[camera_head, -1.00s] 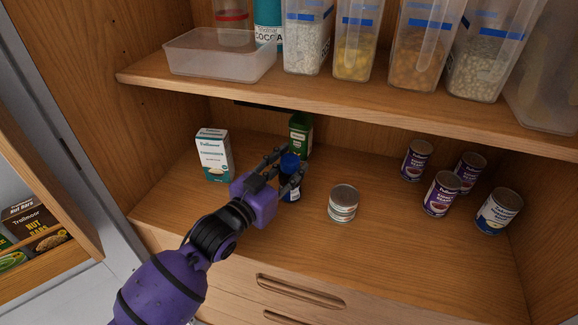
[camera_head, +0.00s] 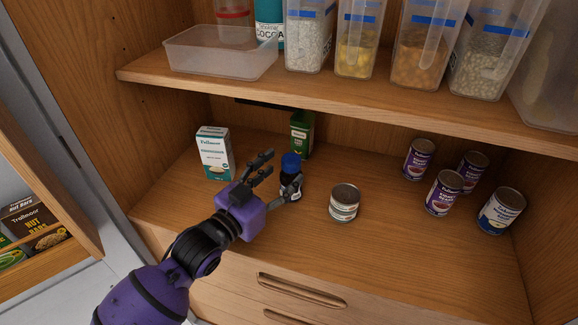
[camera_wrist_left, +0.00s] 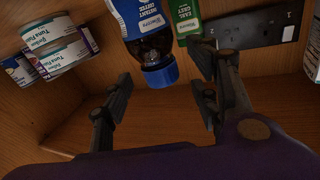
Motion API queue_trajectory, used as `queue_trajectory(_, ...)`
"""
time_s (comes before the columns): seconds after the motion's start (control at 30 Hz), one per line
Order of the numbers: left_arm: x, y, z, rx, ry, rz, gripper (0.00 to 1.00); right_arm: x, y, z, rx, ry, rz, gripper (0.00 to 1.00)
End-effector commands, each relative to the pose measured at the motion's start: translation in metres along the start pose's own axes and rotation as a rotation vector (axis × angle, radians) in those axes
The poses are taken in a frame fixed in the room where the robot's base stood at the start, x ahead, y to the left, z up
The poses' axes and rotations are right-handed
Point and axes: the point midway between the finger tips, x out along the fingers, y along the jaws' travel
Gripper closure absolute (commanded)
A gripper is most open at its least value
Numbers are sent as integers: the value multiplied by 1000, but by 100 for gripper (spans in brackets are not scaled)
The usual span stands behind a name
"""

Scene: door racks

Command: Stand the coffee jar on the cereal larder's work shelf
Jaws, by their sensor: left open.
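The coffee jar (camera_head: 290,184), dark with a blue lid (camera_head: 291,162) and a white-and-blue label, stands upright on the lower wooden shelf (camera_head: 400,240). My left gripper (camera_head: 279,174) is open just left of and in front of the jar, with one finger beside its lower part. In the left wrist view the jar (camera_wrist_left: 150,45) appears upside down, its blue lid between and beyond the spread fingers (camera_wrist_left: 163,88). No grip on the jar shows. My right gripper is not in view.
A green box (camera_head: 301,134) stands behind the jar and a white-and-teal carton (camera_head: 215,153) to its left. A short can (camera_head: 344,203) is close on the right; several purple-labelled cans (camera_head: 444,193) stand farther right. The upper shelf (camera_head: 330,92) overhangs with containers.

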Motion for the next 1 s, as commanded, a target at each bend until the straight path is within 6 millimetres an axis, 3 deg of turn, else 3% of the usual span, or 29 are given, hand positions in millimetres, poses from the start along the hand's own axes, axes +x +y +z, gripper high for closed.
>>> queue_trajectory(0.2,-48,0,4,-1,-5,0,45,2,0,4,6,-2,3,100)
queue_trajectory(0.4,-73,0,2,-2,-3,0,45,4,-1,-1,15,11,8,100)
queue_trajectory(1.0,-78,0,0,-1,-1,0,45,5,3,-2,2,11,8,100)
